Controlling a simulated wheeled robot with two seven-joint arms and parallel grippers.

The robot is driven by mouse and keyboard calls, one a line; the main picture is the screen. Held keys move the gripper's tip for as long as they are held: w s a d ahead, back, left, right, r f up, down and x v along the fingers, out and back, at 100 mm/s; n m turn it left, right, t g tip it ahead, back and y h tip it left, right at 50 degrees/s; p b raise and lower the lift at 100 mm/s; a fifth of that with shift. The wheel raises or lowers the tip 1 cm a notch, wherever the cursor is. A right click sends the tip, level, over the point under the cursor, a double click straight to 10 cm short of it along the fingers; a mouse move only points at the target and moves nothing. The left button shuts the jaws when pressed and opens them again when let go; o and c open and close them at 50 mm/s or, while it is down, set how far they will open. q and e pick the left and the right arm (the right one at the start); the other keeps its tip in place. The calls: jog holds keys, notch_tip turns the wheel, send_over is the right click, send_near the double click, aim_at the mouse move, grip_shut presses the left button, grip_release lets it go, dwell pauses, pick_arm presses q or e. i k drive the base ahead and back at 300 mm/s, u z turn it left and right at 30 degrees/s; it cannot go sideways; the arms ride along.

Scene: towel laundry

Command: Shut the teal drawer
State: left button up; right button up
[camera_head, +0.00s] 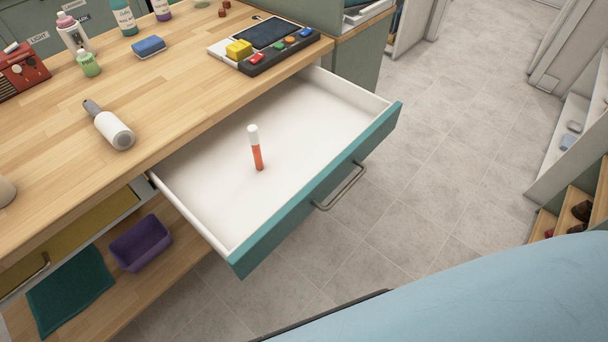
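The teal drawer (318,189) stands pulled well out from under the wooden worktop, its white inside showing. A metal bar handle (341,187) is on its teal front. Neither of my grippers shows in the head view. Nothing touches the drawer front or the handle.
On the wooden worktop (190,105) are a lint roller (115,131), a blue sponge (149,46), bottles and a device with coloured buttons (280,50). A purple bin (140,243) sits on the shelf below. Tiled floor (430,150) is clear right of the drawer.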

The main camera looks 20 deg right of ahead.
aim_at(317, 127)
jog(key=u, duration=1.55)
jog(key=k, duration=0.35)
jog(key=z, duration=2.15)
jog(key=i, duration=0.5)
